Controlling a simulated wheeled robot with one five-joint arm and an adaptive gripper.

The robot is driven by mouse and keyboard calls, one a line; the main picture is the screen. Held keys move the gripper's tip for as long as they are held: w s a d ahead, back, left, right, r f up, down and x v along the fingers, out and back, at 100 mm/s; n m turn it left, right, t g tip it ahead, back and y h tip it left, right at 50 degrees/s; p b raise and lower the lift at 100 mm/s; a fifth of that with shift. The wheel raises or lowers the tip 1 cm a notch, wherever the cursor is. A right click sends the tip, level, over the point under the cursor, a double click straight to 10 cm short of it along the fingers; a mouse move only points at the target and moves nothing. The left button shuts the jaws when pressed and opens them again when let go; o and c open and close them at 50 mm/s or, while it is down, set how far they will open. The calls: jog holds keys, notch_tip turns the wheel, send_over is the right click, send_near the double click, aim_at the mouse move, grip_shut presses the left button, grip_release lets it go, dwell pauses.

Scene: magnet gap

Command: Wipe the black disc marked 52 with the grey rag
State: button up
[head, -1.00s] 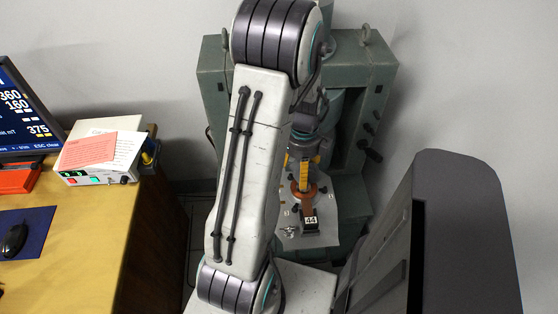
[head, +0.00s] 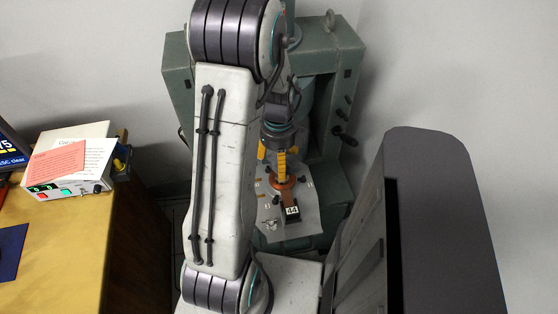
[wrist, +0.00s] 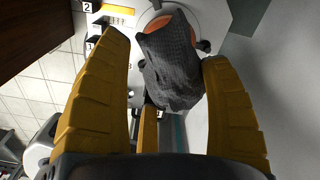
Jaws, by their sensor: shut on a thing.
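My gripper (wrist: 165,50) has yellow fingers and is shut on the grey rag (wrist: 172,68), a dark, crumpled bundle in the wrist view. An orange round part (wrist: 158,22) shows behind the rag. I cannot make out the rag in the head view. No black disc marked 52 can be read in either view.
The green machine (head: 180,75) stands behind the plate. A large dark grey cabinet (head: 440,220) is close on the right. A wooden desk (head: 95,250) with a small instrument box (head: 75,187) and papers is on the left. Number tags 2 (wrist: 87,7) and 1 (wrist: 90,46) show in the wrist view.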

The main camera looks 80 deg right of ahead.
aim_at(282, 182)
jog(key=shift+f+b, duration=2.35)
jog(key=shift+f, duration=0.15)
jog(key=shift+f+b, duration=0.35)
jog(key=shift+f, duration=0.05)
jog(key=shift+s+a, duration=0.1)
jog(key=shift+s+a, duration=0.4)
jog(key=shift+d, duration=0.1)
jog(key=shift+w+d, duration=0.85)
jog(key=shift+w, duration=0.2)
jog(key=shift+s, duration=0.1)
jog(key=shift+s+a, duration=0.95)
jog(key=shift+w+d, duration=0.15)
